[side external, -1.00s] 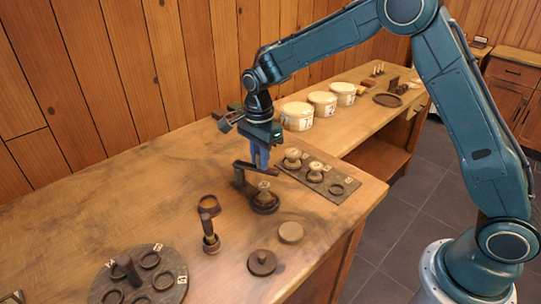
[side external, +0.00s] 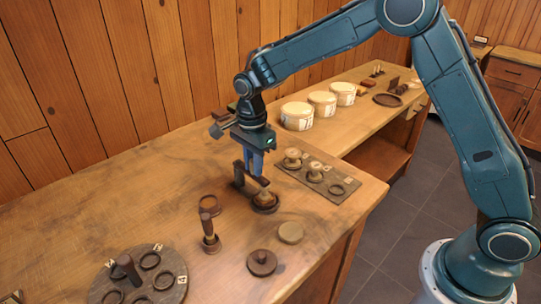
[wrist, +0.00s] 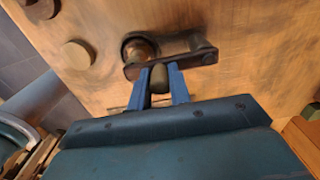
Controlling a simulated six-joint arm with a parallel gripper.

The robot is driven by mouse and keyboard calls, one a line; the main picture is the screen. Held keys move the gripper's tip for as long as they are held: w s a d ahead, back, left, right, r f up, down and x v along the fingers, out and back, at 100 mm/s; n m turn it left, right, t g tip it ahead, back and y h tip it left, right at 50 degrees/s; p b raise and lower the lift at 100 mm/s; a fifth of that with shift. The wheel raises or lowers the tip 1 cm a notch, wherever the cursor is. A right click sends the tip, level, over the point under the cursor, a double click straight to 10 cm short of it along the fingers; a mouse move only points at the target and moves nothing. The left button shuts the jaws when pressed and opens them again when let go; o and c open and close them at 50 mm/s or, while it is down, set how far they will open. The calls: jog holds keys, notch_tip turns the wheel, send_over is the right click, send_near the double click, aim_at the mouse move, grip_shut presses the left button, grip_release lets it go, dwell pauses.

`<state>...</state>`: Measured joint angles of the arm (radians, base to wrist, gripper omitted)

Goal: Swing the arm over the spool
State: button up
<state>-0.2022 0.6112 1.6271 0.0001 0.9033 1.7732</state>
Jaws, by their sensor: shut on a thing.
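The swing arm (side external: 252,175) is a dark bar on a short dark post (side external: 239,175). In the wrist view the bar (wrist: 180,62) runs left from its hinge, its free end overlapping the near edge of the spool. The brown spool (side external: 264,196) stands in a dark round holder (side external: 268,209); it also shows in the wrist view (wrist: 139,48). My gripper (side external: 256,176) has blue fingers shut on a dark rounded knob (wrist: 159,78) at the bar. In the side view the bar's end is at the spool's top; whether they touch cannot be told.
A slate board (side external: 334,197) with spools and a ring lies to the right. A pale disc (side external: 291,232), a dark knobbed lid (side external: 261,262) and an upright handled tool (side external: 211,242) stand in front. A round ring board (side external: 173,289) is front left. The left tabletop is clear.

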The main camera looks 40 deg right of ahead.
jog(key=o, duration=0.7)
jog(key=shift+o, duration=0.2)
jog(key=shift+r, duration=0.15)
jog(key=shift+r, duration=3.4)
grip_shut()
